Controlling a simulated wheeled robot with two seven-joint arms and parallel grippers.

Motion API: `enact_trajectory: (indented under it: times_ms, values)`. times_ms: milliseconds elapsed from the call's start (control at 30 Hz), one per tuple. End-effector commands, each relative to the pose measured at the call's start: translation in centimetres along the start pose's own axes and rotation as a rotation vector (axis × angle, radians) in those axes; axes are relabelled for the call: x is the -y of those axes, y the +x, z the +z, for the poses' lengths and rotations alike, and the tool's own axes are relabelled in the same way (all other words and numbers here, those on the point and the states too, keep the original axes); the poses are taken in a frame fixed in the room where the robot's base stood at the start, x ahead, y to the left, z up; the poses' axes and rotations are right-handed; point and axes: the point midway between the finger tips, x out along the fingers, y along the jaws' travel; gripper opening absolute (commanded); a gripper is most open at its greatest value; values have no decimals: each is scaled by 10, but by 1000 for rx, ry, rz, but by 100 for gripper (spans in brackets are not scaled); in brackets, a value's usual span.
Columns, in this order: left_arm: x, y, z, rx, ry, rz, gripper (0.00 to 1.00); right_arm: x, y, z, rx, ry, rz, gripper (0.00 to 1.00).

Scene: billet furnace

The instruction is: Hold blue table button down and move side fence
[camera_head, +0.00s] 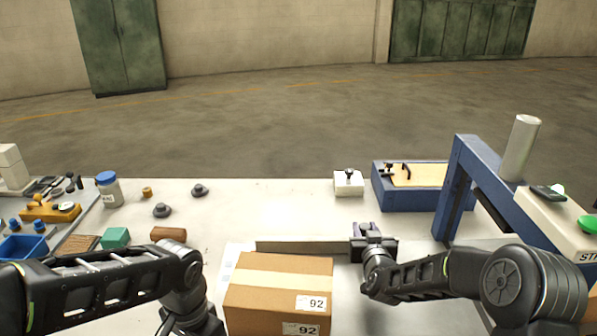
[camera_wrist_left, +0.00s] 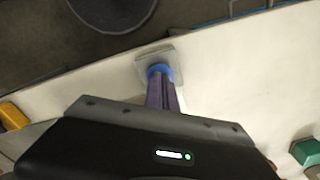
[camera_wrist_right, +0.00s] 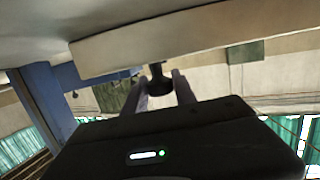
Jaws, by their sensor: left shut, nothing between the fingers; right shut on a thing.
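The blue button (camera_wrist_left: 159,70) sits on a grey square plate near the table edge in the left wrist view. My left gripper (camera_wrist_left: 161,84) is shut and empty, its fingertips against the button; whether the button is pressed down cannot be told. In the head view the left arm reaches the bottom edge and the button does not show. The side fence (camera_head: 300,247) is a long pale bar behind the cardboard box. My right gripper (camera_head: 374,232) is at the fence's right end. In the right wrist view it is shut on a dark knob (camera_wrist_right: 157,82) by the fence (camera_wrist_right: 180,36).
The taped cardboard box (camera_head: 275,290) stands just in front of the fence, between my arms. A blue portal frame (camera_head: 452,190) with a green button (camera_head: 589,224) stands at right. A blue tray (camera_head: 405,200) and a white block (camera_head: 348,187) are behind.

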Motion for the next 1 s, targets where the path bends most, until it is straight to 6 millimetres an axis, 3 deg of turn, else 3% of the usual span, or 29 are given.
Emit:
enact_trajectory:
  times_ms: [400,1000]
  values:
    - [0,0,0,1,0,1,0,0,-14,2,-1,0,-1,3]
    - [0,0,0,1,0,1,0,0,-18,4,0,0,-1,3]
